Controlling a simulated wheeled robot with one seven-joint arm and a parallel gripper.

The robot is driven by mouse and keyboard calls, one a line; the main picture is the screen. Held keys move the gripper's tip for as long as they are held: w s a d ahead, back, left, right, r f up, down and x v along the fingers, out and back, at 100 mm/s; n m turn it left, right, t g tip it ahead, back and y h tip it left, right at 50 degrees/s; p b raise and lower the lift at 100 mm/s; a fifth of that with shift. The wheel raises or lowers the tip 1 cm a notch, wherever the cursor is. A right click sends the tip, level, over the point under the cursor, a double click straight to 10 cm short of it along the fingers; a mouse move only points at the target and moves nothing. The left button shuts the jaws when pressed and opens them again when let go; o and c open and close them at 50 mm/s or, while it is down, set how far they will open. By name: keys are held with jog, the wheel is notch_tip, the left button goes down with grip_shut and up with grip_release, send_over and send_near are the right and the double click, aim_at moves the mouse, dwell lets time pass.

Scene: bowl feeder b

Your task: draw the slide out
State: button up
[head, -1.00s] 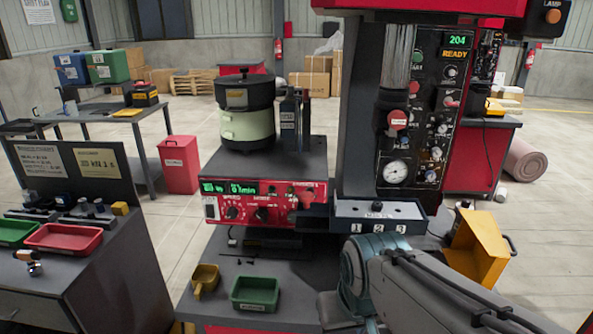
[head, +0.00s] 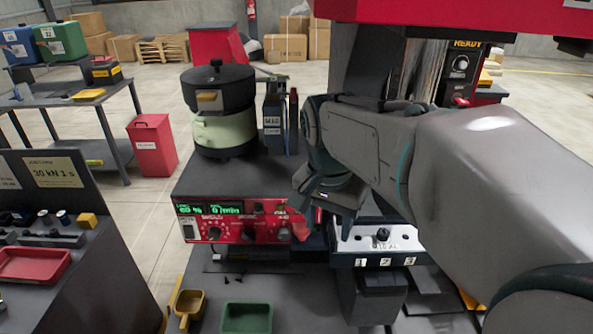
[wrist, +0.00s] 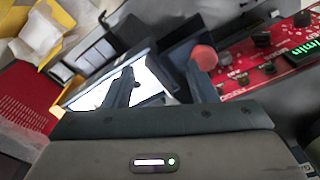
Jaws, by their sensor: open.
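The slide unit (head: 375,259) is a dark block numbered 1, 2, 3 on its front, at the foot of the press column. A pale plate (head: 352,238) with a small black knob (head: 382,234) lies on its top. My gripper (head: 325,205) hangs just above and left of that plate, its fingertips largely hidden by my wrist in the head view. In the wrist view my open gripper (wrist: 162,82) has its dark fingers apart over the bright plate (wrist: 150,76). A red knob (wrist: 204,57) shows close by the right finger. I cannot tell whether anything is touched.
The red control panel (head: 232,224) of the bowl feeder (head: 222,112) is close left of my gripper. A yellow bin (wrist: 38,36) shows in the wrist view. My arm covers the right side.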

aim_at(302, 226)
jog(key=w+a+r+m, duration=0.1)
jog(key=a+r, duration=0.1)
jog(key=w+a+r+m, duration=0.2)
jog(key=shift+w+a+g+y+p, duration=0.15)
jog(key=shift+w+g+y+p, duration=0.15)
jog(key=shift+g, duration=0.1)
notch_tip(302, 226, down, 7)
jog(key=shift+f+p, duration=0.1)
jog(key=shift+p, duration=0.3)
grip_shut()
